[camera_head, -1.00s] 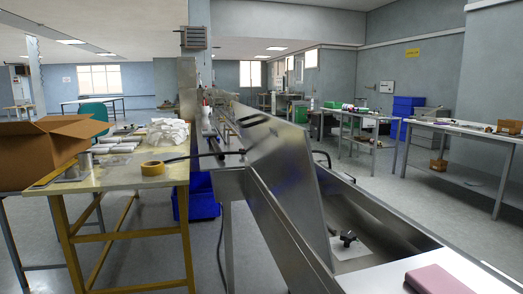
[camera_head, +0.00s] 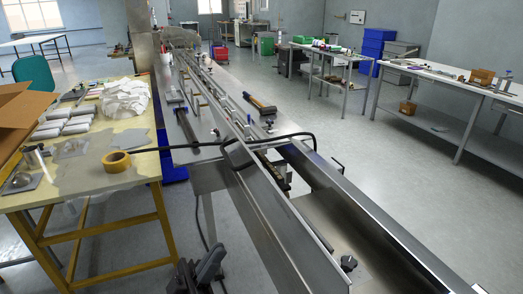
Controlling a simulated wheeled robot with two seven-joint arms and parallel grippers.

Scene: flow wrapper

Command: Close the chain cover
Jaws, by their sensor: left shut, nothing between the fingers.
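The chain cover (camera_head: 279,206) is a long metal panel hinged along the left side of the open trough (camera_head: 340,225) of the flow wrapper. My left gripper (camera_head: 198,274), dark, is at the bottom edge, left of the machine and apart from the cover. It is shut and empty, and partly cut off by the frame.
A yellow-legged table (camera_head: 130,180) with a tape roll (camera_head: 116,161), white packs and a cardboard box stands left of the machine. A black hose (camera_head: 195,145) crosses near the cover's far end. A dark knob (camera_head: 348,263) stands in the trough. The floor on the right is clear.

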